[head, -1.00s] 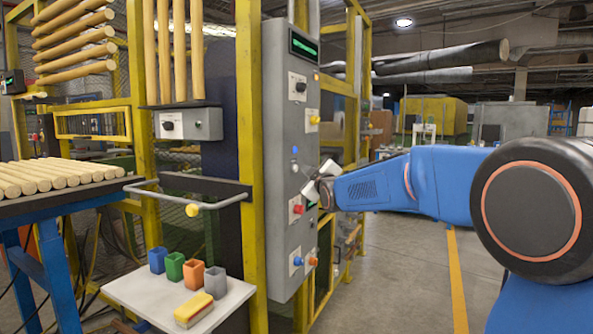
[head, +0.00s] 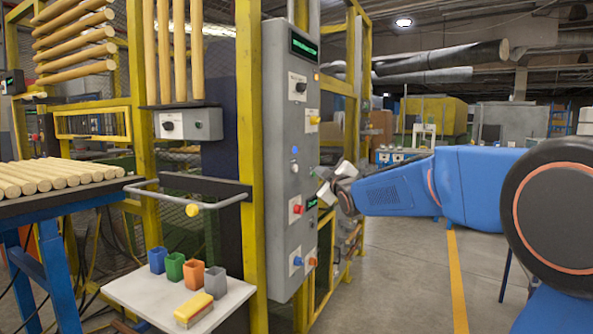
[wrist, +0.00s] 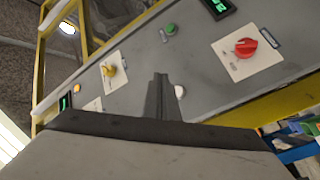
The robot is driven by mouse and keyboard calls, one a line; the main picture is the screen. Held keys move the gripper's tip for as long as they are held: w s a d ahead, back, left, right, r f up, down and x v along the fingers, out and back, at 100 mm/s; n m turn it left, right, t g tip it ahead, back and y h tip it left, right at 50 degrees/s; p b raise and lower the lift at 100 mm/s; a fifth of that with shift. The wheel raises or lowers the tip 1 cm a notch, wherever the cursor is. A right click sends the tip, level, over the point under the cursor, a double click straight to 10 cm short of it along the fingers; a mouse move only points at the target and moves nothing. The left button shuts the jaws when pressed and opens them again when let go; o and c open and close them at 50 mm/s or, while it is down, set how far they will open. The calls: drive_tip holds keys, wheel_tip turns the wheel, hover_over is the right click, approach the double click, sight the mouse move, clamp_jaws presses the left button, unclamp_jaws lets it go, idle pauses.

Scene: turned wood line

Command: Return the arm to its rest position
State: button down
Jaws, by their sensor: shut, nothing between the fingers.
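My blue arm (head: 400,186) reaches in from the right of the head view. My gripper (head: 325,188) is at its left end, in front of the grey control cabinet (head: 279,180); I cannot tell whether it touches the panel. In the wrist view my gripper (wrist: 162,85) is shut, with its fingers together and nothing between them. Behind the fingertips lies the panel with a red knob (wrist: 245,47), a green button (wrist: 170,29), a yellow knob (wrist: 107,69) and a white button (wrist: 180,91), partly hidden by the fingers.
A white table (head: 160,303) holds small coloured bins and a yellow-topped block (head: 194,309) at the lower left. A rail (head: 165,199) and yellow frame posts (head: 250,130) stand left of the cabinet. The floor (head: 400,270) below my arm looks open.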

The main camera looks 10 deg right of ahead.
drive_tip(key=shift+s, duration=0.1)
drive_tip(key=s+d+f+m+g+h, duration=0.1)
drive_tip(key=s+d+f+m+g, duration=0.1)
drive_tip(key=s+f, duration=0.8)
drive_tip(key=s+d+f+m+g, duration=0.2)
drive_tip(key=s+f+m+g, duration=0.3)
drive_tip(key=s, duration=2.1)
drive_tip(key=s+d+f+m+g+h, duration=0.1)
drive_tip(key=s+f+m+g, duration=0.3)
drive_tip(key=s+f, duration=1.1)
drive_tip(key=s+d+g, duration=0.1)
drive_tip(key=s+g, duration=0.1)
drive_tip(key=s, duration=0.1)
drive_tip(key=shift+f+g+h, duration=0.3)
drive_tip(key=shift+f+g, duration=0.1)
